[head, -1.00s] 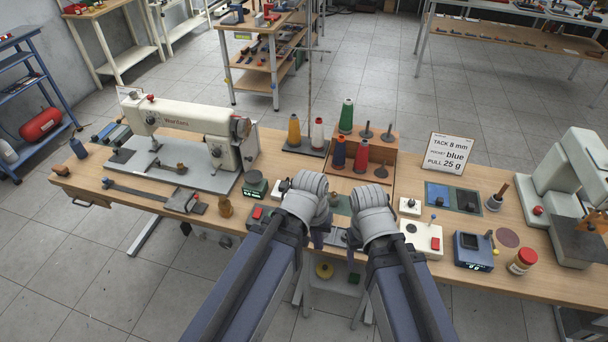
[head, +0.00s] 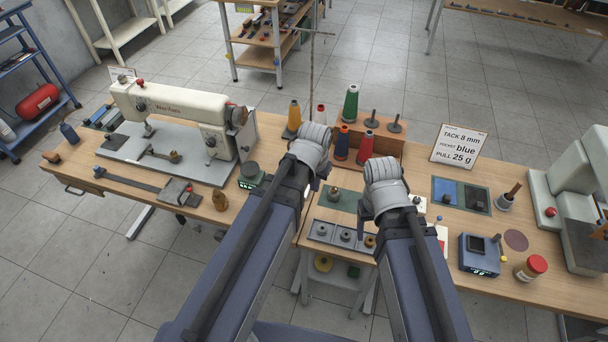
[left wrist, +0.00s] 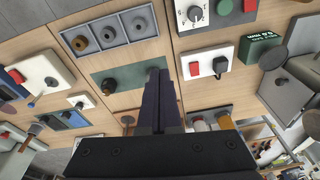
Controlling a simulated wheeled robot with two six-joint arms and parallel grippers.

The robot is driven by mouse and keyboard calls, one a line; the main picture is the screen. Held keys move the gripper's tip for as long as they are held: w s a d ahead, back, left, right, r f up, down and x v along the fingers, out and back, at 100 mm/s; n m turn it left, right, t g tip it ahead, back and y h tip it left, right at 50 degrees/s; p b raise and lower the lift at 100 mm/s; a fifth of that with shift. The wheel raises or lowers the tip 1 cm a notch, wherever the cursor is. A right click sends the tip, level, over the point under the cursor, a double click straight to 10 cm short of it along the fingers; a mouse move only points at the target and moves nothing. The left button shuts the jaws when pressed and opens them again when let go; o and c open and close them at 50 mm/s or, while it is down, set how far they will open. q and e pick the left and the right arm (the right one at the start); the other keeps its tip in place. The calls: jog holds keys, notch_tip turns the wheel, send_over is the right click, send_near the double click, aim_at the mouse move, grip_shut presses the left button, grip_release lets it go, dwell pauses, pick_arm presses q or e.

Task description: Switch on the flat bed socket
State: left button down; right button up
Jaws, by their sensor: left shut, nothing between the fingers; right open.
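The flat bed sewing machine (head: 175,110), cream with a grey bed, stands at the left of the table. In the left wrist view, a white socket plate (left wrist: 190,69) with a red switch (left wrist: 194,69) and a black plug lies to the right of my left fingers, apart from them. I cannot tell the switch's position. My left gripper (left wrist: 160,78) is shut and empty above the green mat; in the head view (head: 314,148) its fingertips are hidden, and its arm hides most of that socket. My right gripper (head: 368,218) is open, near the mat's right side.
A control box (left wrist: 200,14) with dial and red and green buttons is beside the socket. A grey tray of washers (head: 342,236) lies in front of the mat (head: 333,197). Thread cones (head: 350,105) stand behind. Another small white socket (left wrist: 82,101) is on the other side.

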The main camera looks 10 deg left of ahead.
pick_arm(q)
jog(key=w+a+f+n+t+b, duration=0.1)
jog(key=w+a+f+t+b, duration=0.1)
jog(key=w+a, duration=0.6)
jog(key=shift+w+f+n+b, duration=0.3)
jog(key=shift+w+b, duration=0.2)
jog(key=shift+w, duration=0.1)
jog(key=b+x, duration=1.3)
jog(key=shift+w+d+f, duration=0.15)
jog(key=shift+w+f, duration=0.05)
jog(key=shift+f, duration=0.2)
